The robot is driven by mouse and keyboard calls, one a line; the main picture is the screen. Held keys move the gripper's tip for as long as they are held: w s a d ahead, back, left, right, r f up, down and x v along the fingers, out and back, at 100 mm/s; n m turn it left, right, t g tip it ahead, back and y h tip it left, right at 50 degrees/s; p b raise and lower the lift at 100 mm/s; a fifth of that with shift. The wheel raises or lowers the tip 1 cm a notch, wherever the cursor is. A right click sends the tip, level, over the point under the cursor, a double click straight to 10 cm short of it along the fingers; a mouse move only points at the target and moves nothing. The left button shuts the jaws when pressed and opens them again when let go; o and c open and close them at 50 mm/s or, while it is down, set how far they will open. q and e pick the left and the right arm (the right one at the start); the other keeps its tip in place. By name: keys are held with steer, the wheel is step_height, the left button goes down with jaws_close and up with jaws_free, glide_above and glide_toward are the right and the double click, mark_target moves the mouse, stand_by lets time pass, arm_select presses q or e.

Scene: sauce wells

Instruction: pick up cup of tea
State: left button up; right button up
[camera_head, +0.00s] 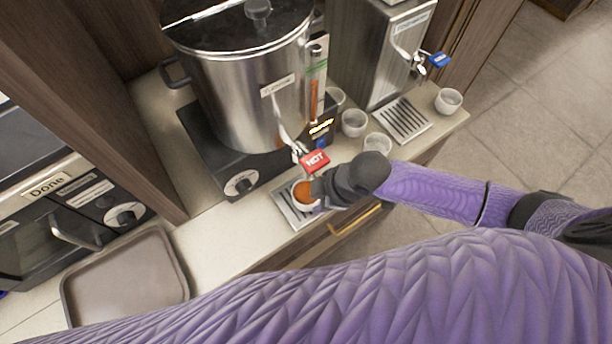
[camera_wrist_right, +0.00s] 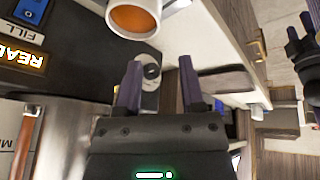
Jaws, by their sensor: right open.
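The cup of tea (camera_head: 304,203) is a white cup with orange-brown tea, upright on the metal drip tray (camera_head: 284,207) below the hot tap. My right gripper (camera_head: 322,188) is just to the right of the cup and hides part of its right side. In the right wrist view, the open, empty fingers (camera_wrist_right: 160,75) point toward the upper part of the picture. The cup (camera_wrist_right: 150,30) lies past the fingertips, cut off by the top edge and not between them. My left gripper does not show in the head view.
A large steel urn (camera_head: 245,85) with a red HOT tap (camera_head: 315,160) stands behind the cup. Several white cups (camera_head: 354,123) stand right of the urn near a second dispenser (camera_head: 385,50). A brown tray (camera_head: 125,275) lies at the lower left. Bare counter (camera_head: 215,235) lies between.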

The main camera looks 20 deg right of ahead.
steer(key=b, duration=0.2)
glide_toward(307, 196)
steer(key=a+f, duration=0.1)
steer(key=s+a+f, duration=0.2)
steer(key=a, duration=0.1)
steer(key=shift+f, duration=0.2)
steer(key=shift+r, duration=0.1)
jaws_close()
stand_by(0.7)
